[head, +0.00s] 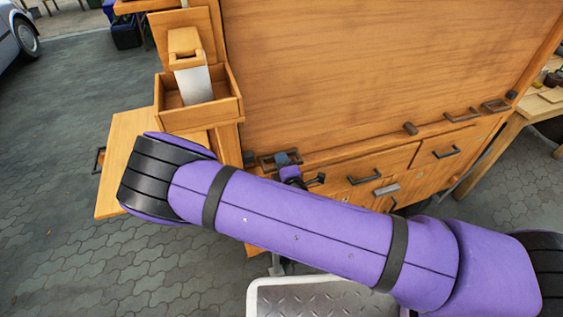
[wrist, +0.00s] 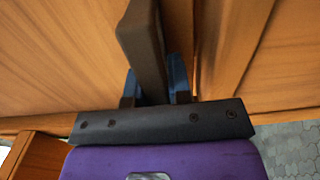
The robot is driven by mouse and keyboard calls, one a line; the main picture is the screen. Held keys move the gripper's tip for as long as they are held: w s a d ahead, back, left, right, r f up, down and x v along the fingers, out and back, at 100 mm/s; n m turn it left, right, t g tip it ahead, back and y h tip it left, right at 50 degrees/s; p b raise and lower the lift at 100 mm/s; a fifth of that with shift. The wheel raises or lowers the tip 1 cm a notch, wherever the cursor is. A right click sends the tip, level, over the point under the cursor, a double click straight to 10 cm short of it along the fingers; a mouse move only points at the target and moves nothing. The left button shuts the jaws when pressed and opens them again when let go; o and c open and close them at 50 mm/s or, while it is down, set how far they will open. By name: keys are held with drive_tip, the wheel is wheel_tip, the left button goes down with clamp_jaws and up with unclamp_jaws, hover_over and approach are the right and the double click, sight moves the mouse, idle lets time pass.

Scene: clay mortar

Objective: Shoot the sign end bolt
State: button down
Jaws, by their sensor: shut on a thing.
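A large wooden panel (head: 370,65), seemingly the sign, stands above a cabinet with drawers. My gripper (head: 284,159) is at the lower left of this panel, just beyond my purple arm. A dark bracket (head: 265,162) shows beside it there. In the wrist view my gripper (wrist: 155,82) has its blue fingers on both sides of a dark flat bar (wrist: 143,38), seemingly the bolt's handle, and is shut on it. The bar stands close to the wooden panel's edge. The far ends of the fingers and the rest of the bolt are hidden.
More dark fittings (head: 462,115) sit along the panel's lower edge to the right. Drawers with dark handles (head: 446,152) lie below. An open wooden box (head: 200,115) and a side shelf (head: 118,165) stand at the left. Grey paving (head: 60,150) is clear there.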

drive_tip(key=shift+s+a, duration=0.25)
drive_tip(key=shift+a, duration=0.6)
drive_tip(key=shift+s+a, duration=0.2)
drive_tip(key=shift+a, duration=0.65)
drive_tip(key=shift+s+a, duration=0.25)
drive_tip(key=shift+a, duration=0.6)
drive_tip(key=c, duration=1.1)
unclamp_jaws()
drive_tip(key=shift+o, duration=0.2)
drive_tip(key=v, duration=1.1)
drive_tip(key=shift+w, duration=0.1)
